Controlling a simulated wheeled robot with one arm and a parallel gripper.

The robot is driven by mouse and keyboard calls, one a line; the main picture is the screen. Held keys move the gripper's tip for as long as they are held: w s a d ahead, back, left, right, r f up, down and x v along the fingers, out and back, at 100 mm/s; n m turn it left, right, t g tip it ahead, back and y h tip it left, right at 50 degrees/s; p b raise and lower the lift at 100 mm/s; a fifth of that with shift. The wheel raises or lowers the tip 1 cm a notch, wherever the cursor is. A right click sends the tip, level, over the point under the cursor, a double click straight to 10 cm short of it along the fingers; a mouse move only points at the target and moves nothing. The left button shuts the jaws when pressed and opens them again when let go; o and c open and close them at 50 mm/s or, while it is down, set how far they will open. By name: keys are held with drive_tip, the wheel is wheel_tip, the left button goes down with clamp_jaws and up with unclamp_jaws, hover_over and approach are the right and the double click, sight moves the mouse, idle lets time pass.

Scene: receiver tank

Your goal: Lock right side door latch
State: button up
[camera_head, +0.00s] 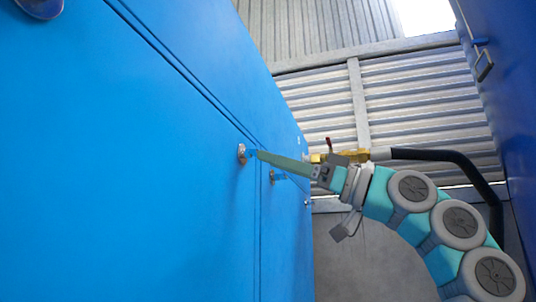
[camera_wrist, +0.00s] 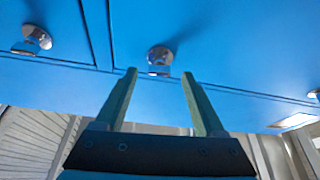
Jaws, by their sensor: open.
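A blue cabinet wall (camera_head: 130,160) with door seams fills the left of the head view. A round metal latch (camera_head: 241,153) sits on it beside a vertical seam. A second latch (camera_head: 272,177) lies farther along. My gripper (camera_head: 262,156) reaches in from the right, its green fingertips close to the blue face. In the wrist view my gripper (camera_wrist: 159,73) is open and empty. A metal latch (camera_wrist: 159,57) shows just beyond and between the two fingertips. Another latch (camera_wrist: 36,39) is at the upper left. I cannot tell whether the fingers touch the face or which latch is the right side one.
A round metal fitting (camera_head: 40,7) is at the top left. A yellow valve fitting (camera_head: 345,156) with a black hose (camera_head: 440,157) lies behind my arm. A dark blue wall (camera_head: 505,80) with a handle (camera_head: 484,65) stands at right. Corrugated wall (camera_head: 415,95) is behind.

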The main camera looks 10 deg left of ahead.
drive_tip(key=shift+x, duration=1.25)
clamp_jaws()
